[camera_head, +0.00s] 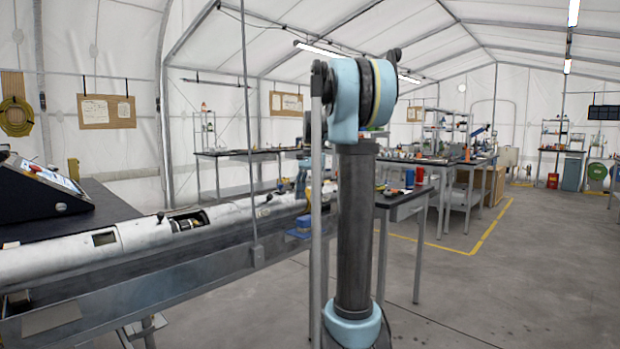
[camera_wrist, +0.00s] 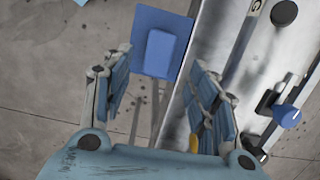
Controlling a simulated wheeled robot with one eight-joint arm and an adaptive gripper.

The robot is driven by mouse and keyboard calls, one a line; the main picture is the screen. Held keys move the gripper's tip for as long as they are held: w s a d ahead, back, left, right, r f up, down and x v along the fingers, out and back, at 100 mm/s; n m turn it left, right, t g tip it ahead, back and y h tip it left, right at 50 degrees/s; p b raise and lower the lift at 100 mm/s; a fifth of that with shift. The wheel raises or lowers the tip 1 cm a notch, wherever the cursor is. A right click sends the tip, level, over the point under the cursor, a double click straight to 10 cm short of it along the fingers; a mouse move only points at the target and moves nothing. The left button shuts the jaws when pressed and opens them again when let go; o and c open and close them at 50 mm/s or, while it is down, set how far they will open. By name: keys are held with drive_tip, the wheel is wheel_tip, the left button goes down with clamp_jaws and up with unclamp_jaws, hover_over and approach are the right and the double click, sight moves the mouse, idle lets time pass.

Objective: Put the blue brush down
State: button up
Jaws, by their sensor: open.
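A blue block, which looks like the blue brush (camera_wrist: 161,55), lies on a flat darker blue plate (camera_wrist: 150,22) at the top of the wrist view. The block also shows in the head view (camera_head: 303,221), small, beside the long metal tube and partly behind my arm. My gripper (camera_wrist: 168,95) is open, its two blue fingers spread apart, with nothing held between them. The block lies beyond the fingertips and apart from them. I cannot make out bristles. In the head view, my gripper is mostly hidden behind my arm.
A long pale metal tube (camera_head: 150,240) runs from the left beside the plate. Other workbenches line the back. The grey floor to the right is clear.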

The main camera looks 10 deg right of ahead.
wheel_tip(320, 180, up, 7)
drive_tip(key=shift+w+d+r, duration=0.15)
drive_tip(key=shift+w+d, duration=0.15)
drive_tip(key=shift+d, duration=0.1)
drive_tip(key=s+a+f+n+t, duration=0.1)
drive_tip(key=s+f+n, duration=0.2)
drive_tip(key=s+f, duration=0.5)
drive_tip(key=s+a+f+n+t, duration=0.1)
drive_tip(key=s+f+n, duration=0.3)
drive_tip(key=s, duration=0.8)
drive_tip(key=s+f+n, duration=0.2)
drive_tip(key=s+f, duration=0.6)
drive_tip(key=f, duration=0.2)
drive_tip(key=s+f+n+t+h, duration=0.1)
drive_tip(key=s+f, duration=0.7)
drive_tip(key=f, duration=0.3)
drive_tip(key=shift+d+n, duration=0.15)
drive_tip(key=shift+n, duration=0.25)
drive_tip(key=shift+s+f, duration=0.1)
drive_tip(key=shift+w+f, duration=0.2)
drive_tip(key=shift+w, duration=0.25)
